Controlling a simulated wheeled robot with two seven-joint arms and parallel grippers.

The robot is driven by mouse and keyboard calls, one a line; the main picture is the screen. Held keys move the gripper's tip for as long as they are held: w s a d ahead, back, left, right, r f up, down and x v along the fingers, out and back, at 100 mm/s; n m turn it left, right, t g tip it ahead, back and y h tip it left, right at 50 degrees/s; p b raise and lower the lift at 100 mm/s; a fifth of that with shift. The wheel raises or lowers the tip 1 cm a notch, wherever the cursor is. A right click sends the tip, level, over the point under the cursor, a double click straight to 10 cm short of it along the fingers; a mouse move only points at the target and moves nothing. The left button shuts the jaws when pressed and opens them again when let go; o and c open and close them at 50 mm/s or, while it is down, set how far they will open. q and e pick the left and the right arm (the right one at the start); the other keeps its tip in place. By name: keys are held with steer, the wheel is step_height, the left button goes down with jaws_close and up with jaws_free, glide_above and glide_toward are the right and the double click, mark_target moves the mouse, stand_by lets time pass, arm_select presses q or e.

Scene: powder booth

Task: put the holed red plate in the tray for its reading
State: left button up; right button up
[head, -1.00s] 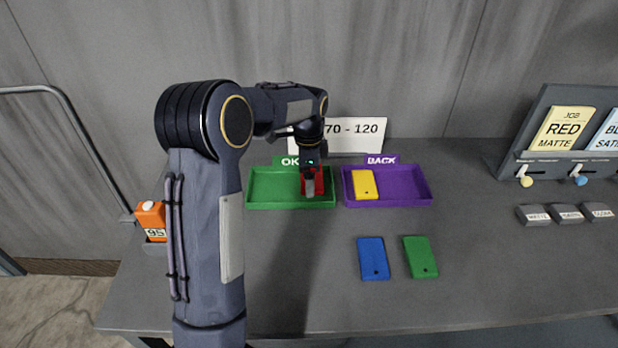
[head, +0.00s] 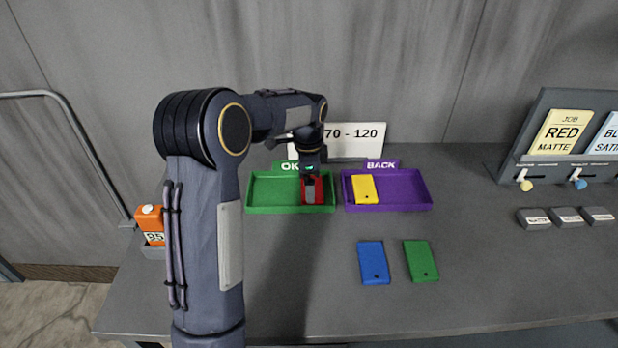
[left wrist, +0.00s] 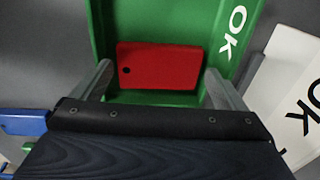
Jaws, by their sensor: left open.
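The holed red plate (head: 320,190) lies in the right part of the green OK tray (head: 262,208). In the left wrist view the red plate (left wrist: 165,66) lies flat on the floor of the green tray (left wrist: 213,25), with its dark hole near one end. My left gripper (head: 310,192) is over the plate in the OK tray. In the left wrist view its two fingers (left wrist: 158,72) stand apart, one at each end of the plate, with visible gaps. My right gripper is not in view.
A yellow plate (head: 365,188) lies in the purple BACK tray (head: 415,205). Blue (head: 373,262) and green (head: 420,260) plates lie on the table in front. An orange gauge (head: 151,222) showing 95 stands at left. A sign (head: 355,138) reads 70 - 120. The front right table is clear.

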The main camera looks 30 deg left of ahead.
arm_select(q)
step_height(320, 180, up, 9)
steer(key=p, duration=0.1)
steer(key=s+d+r+n+h, duration=0.1)
steer(key=s+r+n+h, duration=0.2)
steer(key=s, duration=0.4)
steer(key=s+d+f+n+t, duration=0.1)
steer(key=s+d+n, duration=0.2)
steer(key=s, duration=0.4)
steer(key=s+d+f+n+t, duration=0.2)
steer(key=s+d+n, duration=0.2)
steer(key=s, duration=0.3)
steer(key=s+d+f+n+t+h, duration=0.1)
steer(key=s+d+f+n, duration=0.1)
steer(key=s, duration=0.6)
steer(key=shift+d+f+n+t, duration=0.15)
steer(key=shift+d+n+t, duration=0.25)
steer(key=shift+d+n, duration=0.35)
steer(key=shift+s, duration=0.1)
